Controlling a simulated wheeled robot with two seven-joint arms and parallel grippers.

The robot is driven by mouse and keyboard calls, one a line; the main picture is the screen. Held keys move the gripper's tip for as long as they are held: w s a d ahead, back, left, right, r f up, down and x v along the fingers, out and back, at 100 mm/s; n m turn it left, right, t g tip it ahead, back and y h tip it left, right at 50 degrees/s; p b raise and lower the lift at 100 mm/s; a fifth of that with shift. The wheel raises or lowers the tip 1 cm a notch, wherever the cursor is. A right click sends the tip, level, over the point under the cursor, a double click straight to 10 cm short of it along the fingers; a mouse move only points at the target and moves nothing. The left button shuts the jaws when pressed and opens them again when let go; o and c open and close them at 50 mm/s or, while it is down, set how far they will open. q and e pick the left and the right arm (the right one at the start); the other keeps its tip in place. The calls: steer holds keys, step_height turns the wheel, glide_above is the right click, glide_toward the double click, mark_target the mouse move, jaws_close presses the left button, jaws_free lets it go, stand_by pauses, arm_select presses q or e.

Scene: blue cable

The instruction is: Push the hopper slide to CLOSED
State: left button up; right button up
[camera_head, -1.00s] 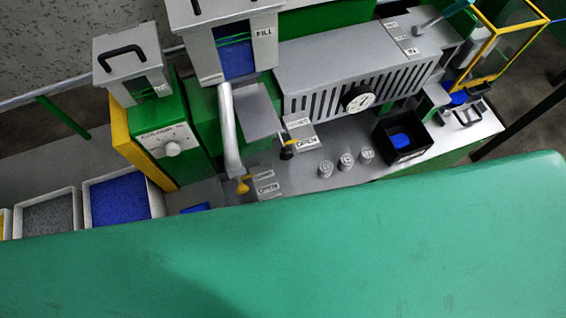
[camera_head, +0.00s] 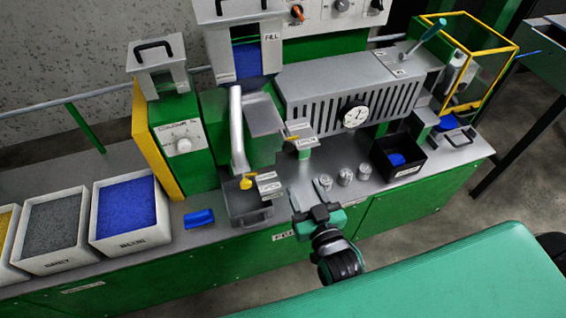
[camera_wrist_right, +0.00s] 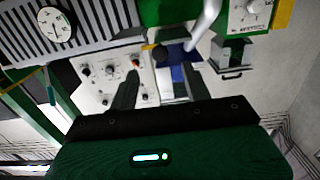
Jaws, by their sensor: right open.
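The hopper (camera_head: 243,45) is a grey box with a blue-filled window and a FILL label, at the upper middle of the head view. Below it, a yellow knob (camera_head: 246,183) sits beside CLOSED and OPEN labels (camera_head: 268,182). A second small yellow handle (camera_head: 292,138) sits by another such pair of labels (camera_head: 303,136). I cannot tell for certain which belongs to the hopper slide. My right gripper (camera_head: 311,193) is open and empty, right of and below the yellow knob, apart from it. Its two dark fingers (camera_wrist_right: 170,88) also show in the right wrist view. My left gripper is out of view.
A grey slotted housing with a dial (camera_head: 355,116) stands behind my right gripper. Several small metal cups (camera_head: 345,176) and a black bin (camera_head: 405,155) are to its right.

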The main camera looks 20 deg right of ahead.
mark_target(289, 149)
steer(key=w+p, duration=0.1)
steer(key=w, duration=0.3)
steer(key=w+r+p, duration=0.1)
steer(key=w, duration=0.4)
steer(key=w+r+p, duration=0.1)
steer(key=w, duration=0.3)
steer(key=shift+w+a, duration=0.15)
steer(key=shift+w, duration=0.05)
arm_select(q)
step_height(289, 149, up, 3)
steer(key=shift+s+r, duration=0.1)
arm_select(e)
steer(key=shift+f, duration=0.1)
